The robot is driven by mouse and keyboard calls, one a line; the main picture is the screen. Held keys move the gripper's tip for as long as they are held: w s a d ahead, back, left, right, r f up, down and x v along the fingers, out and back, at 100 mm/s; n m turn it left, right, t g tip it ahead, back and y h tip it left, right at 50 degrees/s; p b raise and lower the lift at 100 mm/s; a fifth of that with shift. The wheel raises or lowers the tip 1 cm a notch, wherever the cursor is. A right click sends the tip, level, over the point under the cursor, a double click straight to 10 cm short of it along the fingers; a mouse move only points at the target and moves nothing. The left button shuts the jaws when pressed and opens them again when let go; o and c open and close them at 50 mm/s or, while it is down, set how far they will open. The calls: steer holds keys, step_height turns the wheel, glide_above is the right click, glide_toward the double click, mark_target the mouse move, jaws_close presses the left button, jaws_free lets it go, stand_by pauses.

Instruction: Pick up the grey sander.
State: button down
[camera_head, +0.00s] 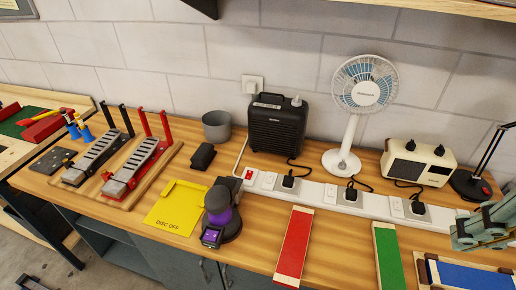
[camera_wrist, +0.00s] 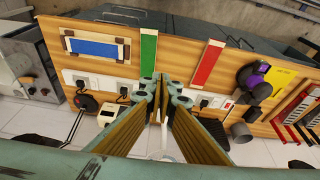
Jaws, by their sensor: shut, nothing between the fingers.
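The grey sander (camera_head: 221,199) stands on the wooden bench in the head view, right of the yellow "DISC OFF" sheet. It has a dark grey body with a purple band and a dark round base; a small device with a lit purple screen (camera_head: 211,236) sits at its front. In the wrist view the sander (camera_wrist: 249,80) is at the right, with the picture turned round. My gripper (camera_head: 463,238) is at the right edge of the head view, well right of the sander. Its fingers (camera_wrist: 165,84) are shut and empty in the wrist view.
A yellow sheet (camera_head: 174,207) lies left of the sander. A red-topped board (camera_head: 295,245) and a green one (camera_head: 388,256) lie right of it. Behind are a power strip (camera_head: 318,195), black heater (camera_head: 277,125), white fan (camera_head: 342,160), black block (camera_head: 203,156) and grey cup (camera_head: 216,126).

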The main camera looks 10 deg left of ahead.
steer(key=c, duration=3.4)
jaws_free()
steer(key=o, duration=2.6)
steer(key=shift+w, duration=0.15)
